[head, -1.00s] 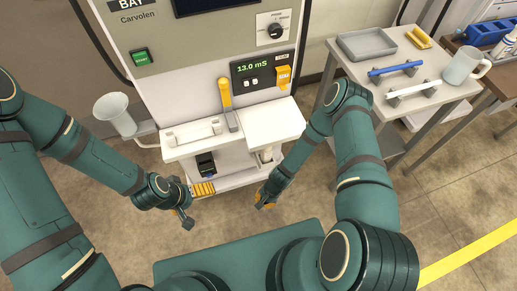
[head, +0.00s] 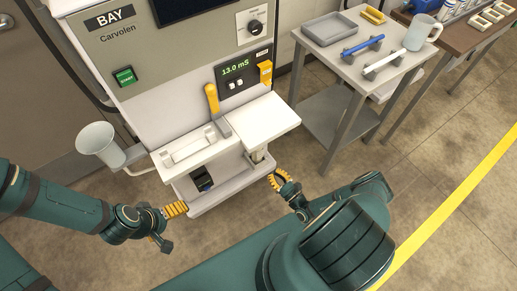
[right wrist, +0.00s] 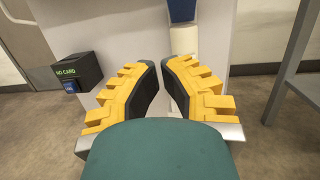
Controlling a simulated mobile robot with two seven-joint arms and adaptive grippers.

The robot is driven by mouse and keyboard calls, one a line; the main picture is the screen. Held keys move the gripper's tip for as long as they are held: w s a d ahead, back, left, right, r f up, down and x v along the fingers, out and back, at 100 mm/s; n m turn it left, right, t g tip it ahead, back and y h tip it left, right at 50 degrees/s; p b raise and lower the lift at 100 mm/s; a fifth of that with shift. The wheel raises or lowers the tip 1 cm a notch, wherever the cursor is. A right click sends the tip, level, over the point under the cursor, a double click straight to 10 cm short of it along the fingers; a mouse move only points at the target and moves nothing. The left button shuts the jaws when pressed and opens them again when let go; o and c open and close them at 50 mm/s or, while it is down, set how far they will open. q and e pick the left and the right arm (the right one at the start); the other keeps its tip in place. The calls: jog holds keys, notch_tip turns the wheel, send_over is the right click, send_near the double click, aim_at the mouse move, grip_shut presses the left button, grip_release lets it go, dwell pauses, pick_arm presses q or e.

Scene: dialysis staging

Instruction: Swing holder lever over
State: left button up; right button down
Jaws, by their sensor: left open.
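The yellow holder lever (head: 211,99) stands upright, tilted slightly left, on a grey hinge at the machine's white shelf. The white holder cradle (head: 188,149) is beside its foot, on the left, and looks empty. My left gripper (head: 172,226) is open and empty, low in front of the machine's left side, apart from the lever. My right gripper (head: 280,181) is below the shelf's right part, also apart from the lever. In the right wrist view my right gripper (right wrist: 161,68) shows a narrow gap between its yellow fingers, with nothing held. The lever is not in that view.
The machine (head: 190,60) has an orange clip (head: 265,72) beside its display. A white cup-shaped holder (head: 97,143) juts out left. A card reader (right wrist: 78,75) is below the shelf. A grey cart (head: 335,75) with a tray and handled bars stands right. Floor between is clear.

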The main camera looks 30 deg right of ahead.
jog(key=w+r+m+h, duration=0.1)
jog(key=w+r, duration=0.4)
jog(key=w, duration=0.6)
jog(key=shift+d+t+h, duration=0.3)
jog(key=shift+d+h, duration=0.15)
jog(key=shift+h, duration=0.05)
jog(key=shift+w+d, duration=0.1)
